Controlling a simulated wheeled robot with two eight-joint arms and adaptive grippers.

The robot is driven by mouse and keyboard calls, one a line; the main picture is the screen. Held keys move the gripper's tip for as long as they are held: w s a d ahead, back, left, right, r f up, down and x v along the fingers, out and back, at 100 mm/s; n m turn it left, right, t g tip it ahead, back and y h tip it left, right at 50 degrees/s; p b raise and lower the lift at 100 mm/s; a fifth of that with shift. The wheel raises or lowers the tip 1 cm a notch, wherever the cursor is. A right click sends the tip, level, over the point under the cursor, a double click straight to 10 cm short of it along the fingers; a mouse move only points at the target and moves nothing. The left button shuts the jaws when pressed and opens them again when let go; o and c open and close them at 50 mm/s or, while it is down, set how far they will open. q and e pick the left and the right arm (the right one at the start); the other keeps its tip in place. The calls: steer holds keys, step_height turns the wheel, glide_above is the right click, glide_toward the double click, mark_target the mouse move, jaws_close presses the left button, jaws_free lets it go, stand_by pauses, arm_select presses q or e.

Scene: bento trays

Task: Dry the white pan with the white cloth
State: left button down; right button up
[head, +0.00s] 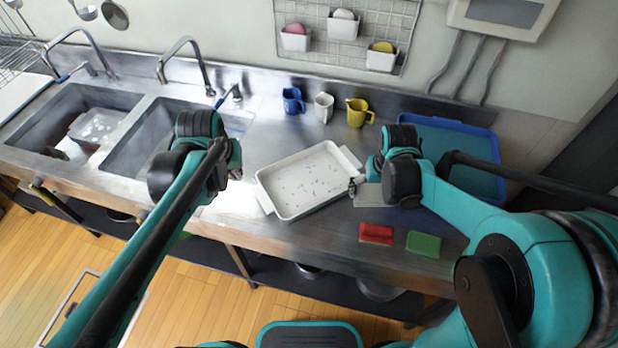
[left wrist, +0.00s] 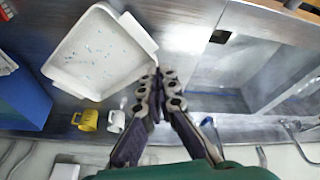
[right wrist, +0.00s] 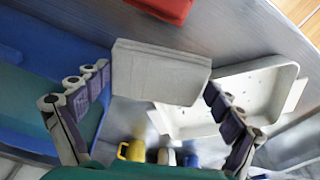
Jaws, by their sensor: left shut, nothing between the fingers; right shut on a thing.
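The white pan (head: 283,207) lies on the steel counter between my grippers, with small blue drops over its inside; it also shows in the left wrist view (left wrist: 75,75) and the right wrist view (right wrist: 262,100). My right gripper (head: 374,182) is shut on the white cloth (right wrist: 160,72), a thick folded block gripped by its two ends. The cloth (head: 372,198) is just right of the pan in the head view, partly hidden by the gripper. My left gripper (left wrist: 154,84) is shut and empty, beside the pan's near handle side; its fingertips are largely hidden in the head view.
A blue tray (head: 487,133) is on the right. A red block (head: 376,233) and a green block (head: 423,243) lie near the front edge. Blue (head: 292,101), white (head: 323,105) and yellow (head: 357,113) cups stand at the back. Sinks (head: 150,135) are on the left.

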arm_select(q)
steer(key=w+f+g+p, duration=0.2)
steer(key=w+f, duration=0.1)
steer(key=w, duration=0.4)
arm_select(e)
step_height(320, 180, up, 3)
steer(key=shift+f, duration=0.15)
step_height(320, 180, up, 2)
steer(key=shift+r+p, duration=0.1)
steer(key=shift+p, duration=1.15)
arm_select(q)
steer(key=n+g, duration=0.2)
glide_above(252, 184)
step_height(252, 184, down, 6)
steer(key=shift+a+f+b, duration=0.1)
steer(key=shift+f+b, duration=1.3)
steer(key=shift+f, duration=1.5)
arm_select(e)
steer(key=shift+f, duration=1.35)
arm_select(q)
steer(key=shift+f+b, duration=2.45)
steer(key=shift+f, duration=0.5)
arm_select(e)
steer(key=shift+f, duration=2.5)
arm_select(q)
steer(key=shift+r, duration=0.1)
